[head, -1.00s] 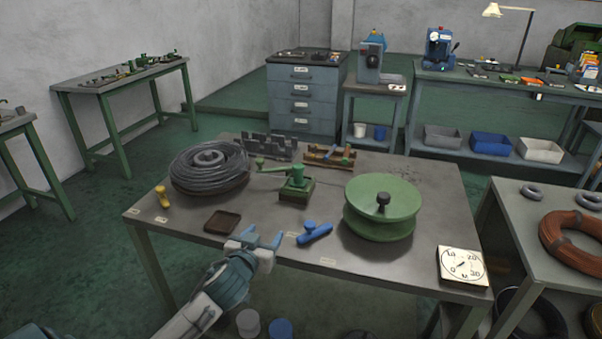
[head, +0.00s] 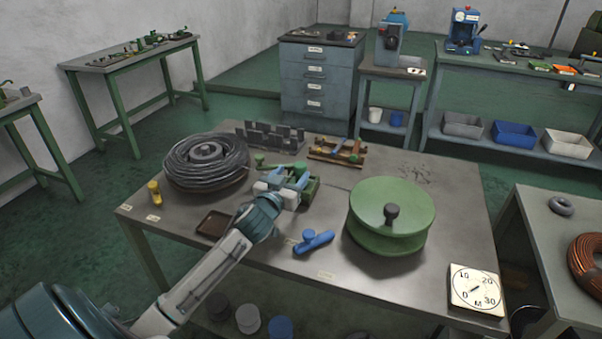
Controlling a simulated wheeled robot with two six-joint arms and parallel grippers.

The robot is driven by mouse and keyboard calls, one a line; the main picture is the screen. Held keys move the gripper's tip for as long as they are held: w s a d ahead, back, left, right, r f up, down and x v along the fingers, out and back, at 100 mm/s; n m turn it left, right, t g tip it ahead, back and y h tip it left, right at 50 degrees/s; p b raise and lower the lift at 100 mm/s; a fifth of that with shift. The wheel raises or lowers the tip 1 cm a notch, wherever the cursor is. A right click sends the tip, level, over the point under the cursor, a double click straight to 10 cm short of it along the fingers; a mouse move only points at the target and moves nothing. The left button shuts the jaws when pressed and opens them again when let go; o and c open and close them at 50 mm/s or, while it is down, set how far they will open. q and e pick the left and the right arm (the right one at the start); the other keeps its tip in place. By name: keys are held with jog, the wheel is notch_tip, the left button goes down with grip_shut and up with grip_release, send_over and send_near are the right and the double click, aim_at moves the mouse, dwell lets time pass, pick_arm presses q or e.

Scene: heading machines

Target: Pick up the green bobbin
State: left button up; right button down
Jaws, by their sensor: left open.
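A small green bobbin-like cylinder (head: 299,169) stands on a green hand-cranked device in the middle of the table. My left gripper (head: 290,179) is open at this device, its blue fingertips around or just in front of the cylinder. I cannot tell whether they touch it, and they hide part of the device. A large green spool (head: 391,202) with a dark knob on top stands to the right, apart from the gripper. My right gripper is not in view.
A wire coil (head: 206,160) lies left of the gripper. A brown tray (head: 216,223), a blue tool (head: 313,242) and a yellow piece (head: 154,192) lie nearer the front. Dark blocks (head: 270,136) and a wooden rack (head: 337,150) stand behind. A dial (head: 476,289) sits at the right corner.

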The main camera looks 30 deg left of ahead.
aim_at(298, 170)
pick_arm(q)
jog(key=shift+w, duration=0.4)
jog(key=w, duration=0.1)
jog(key=w+p, duration=0.1)
jog(key=w, duration=0.1)
jog(key=w+p, duration=0.1)
jog(key=shift+w+a+f, duration=0.3)
jog(key=shift+w, duration=0.1)
jog(key=shift+w+f, duration=0.1)
jog(key=shift+w, duration=0.1)
jog(key=shift+a, duration=0.1)
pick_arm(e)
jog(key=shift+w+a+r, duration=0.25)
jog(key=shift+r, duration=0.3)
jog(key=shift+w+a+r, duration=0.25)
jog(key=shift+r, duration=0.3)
pick_arm(q)
jog(key=shift+c, duration=0.5)
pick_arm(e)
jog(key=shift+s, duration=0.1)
pick_arm(q)
jog(key=c, duration=1)
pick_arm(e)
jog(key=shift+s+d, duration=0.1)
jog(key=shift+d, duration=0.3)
